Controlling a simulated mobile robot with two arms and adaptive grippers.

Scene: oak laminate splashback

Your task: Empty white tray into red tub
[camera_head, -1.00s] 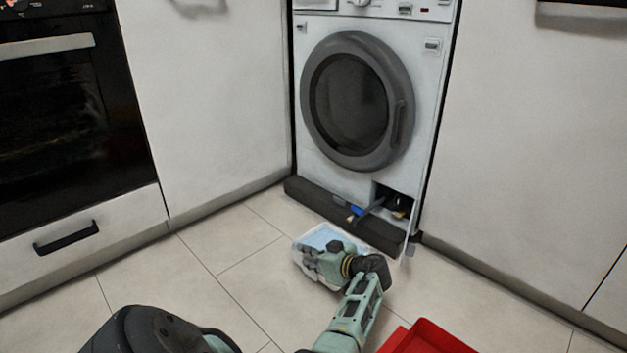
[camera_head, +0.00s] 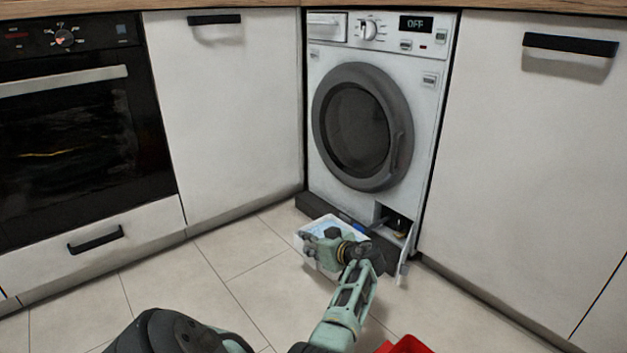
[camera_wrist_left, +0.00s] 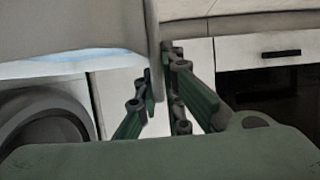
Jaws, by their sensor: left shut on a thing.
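The white tray (camera_head: 303,229) hangs just above the floor in front of the washing machine, with pale blue liquid showing in it. My left gripper (camera_head: 322,243) is shut on the tray's near side and covers part of it. In the left wrist view the tray's pale wall (camera_wrist_left: 80,25) runs between the fingers (camera_wrist_left: 160,72), with a strip of the blue liquid below it. The red tub (camera_head: 408,346) shows only as a corner at the bottom edge, right of my left forearm; its inside is mostly cut off. My right gripper is not in view.
The washing machine (camera_head: 370,100) stands behind the tray, with an open service hatch (camera_head: 396,221) low on its right and a hanging flap (camera_head: 403,268). White cabinets (camera_head: 515,170) and an oven (camera_head: 75,130) line the sides. Tiled floor (camera_head: 225,260) is clear to the left.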

